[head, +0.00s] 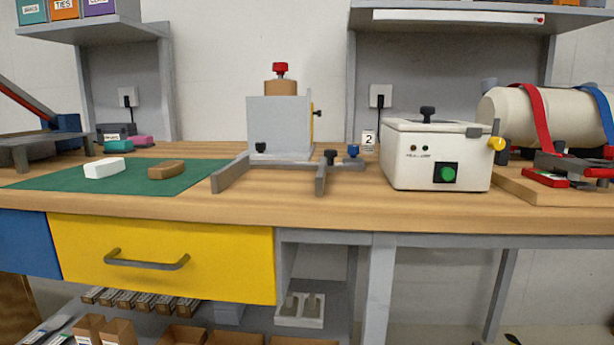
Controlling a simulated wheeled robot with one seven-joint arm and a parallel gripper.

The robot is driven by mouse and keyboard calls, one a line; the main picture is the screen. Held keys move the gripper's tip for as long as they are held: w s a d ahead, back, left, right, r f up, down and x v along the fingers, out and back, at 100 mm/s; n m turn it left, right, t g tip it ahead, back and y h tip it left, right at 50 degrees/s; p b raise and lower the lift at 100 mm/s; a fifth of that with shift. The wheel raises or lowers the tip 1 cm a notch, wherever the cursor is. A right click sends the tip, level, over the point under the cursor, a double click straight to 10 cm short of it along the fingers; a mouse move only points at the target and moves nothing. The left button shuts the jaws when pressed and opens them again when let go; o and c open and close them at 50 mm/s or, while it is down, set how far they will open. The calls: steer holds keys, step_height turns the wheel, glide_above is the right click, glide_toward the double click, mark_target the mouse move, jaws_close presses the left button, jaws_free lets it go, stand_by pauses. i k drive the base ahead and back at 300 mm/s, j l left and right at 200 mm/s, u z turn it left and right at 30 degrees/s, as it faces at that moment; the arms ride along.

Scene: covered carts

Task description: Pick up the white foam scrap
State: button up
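The white foam scrap (105,168) is a small white block with rounded edges. It lies on the left part of the green mat (60,180) on the wooden workbench, left of a brown block (166,169), with a gap between them. Nothing covers the scrap in the head view. My gripper is not in view.
A grey fixture (280,130) with forward-reaching arms stands right of the mat. A white box (437,155) with a green knob is farther right, then a strapped cylinder (550,115). Teal and pink blocks lie behind the mat. A yellow drawer (160,257) is below, shut.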

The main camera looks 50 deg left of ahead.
mark_target(106, 168)
steer(key=u, duration=1.5)
